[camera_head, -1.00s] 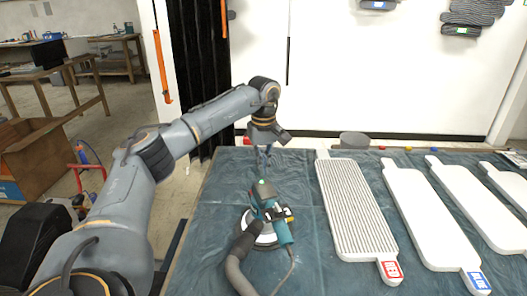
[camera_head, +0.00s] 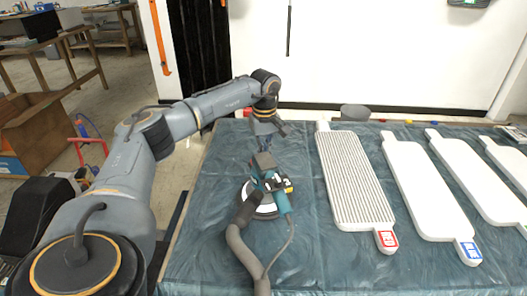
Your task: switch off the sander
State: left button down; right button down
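The teal sander (camera_head: 275,193) stands on the cloth-covered table, with its round pad (camera_head: 257,208) under it and a thick grey hose (camera_head: 243,252) running toward the front. A thin cable also hangs from its rear end. My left gripper (camera_head: 264,147) points down just above the dark top end of the sander. Its fingers are small and partly blurred against the cloth, so I cannot tell whether they are open or touching the sander. The sander's switch is too small to make out. My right gripper is not in the view.
A ribbed white board (camera_head: 352,180) with a red label lies right of the sander. Smooth white boards, one with a blue label (camera_head: 470,251), lie further right. A grey round object (camera_head: 355,112) stands at the table's back edge. The cloth (camera_head: 330,262) in front is bare.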

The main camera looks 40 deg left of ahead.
pick_arm(q)
jog(key=shift+s+a+r+p, duration=0.2)
jog(key=shift+s+p, duration=0.1)
jog(key=shift+s, duration=0.05)
jog(key=shift+s+a+r+p, duration=0.15)
jog(key=shift+s+a+p, duration=0.1)
jog(key=shift+s, duration=0.1)
jog(key=shift+d+r, duration=0.1)
notch_tip(320, 180, up, 12)
dwell(0.5)
jog(key=shift+f, duration=0.2)
dwell(0.4)
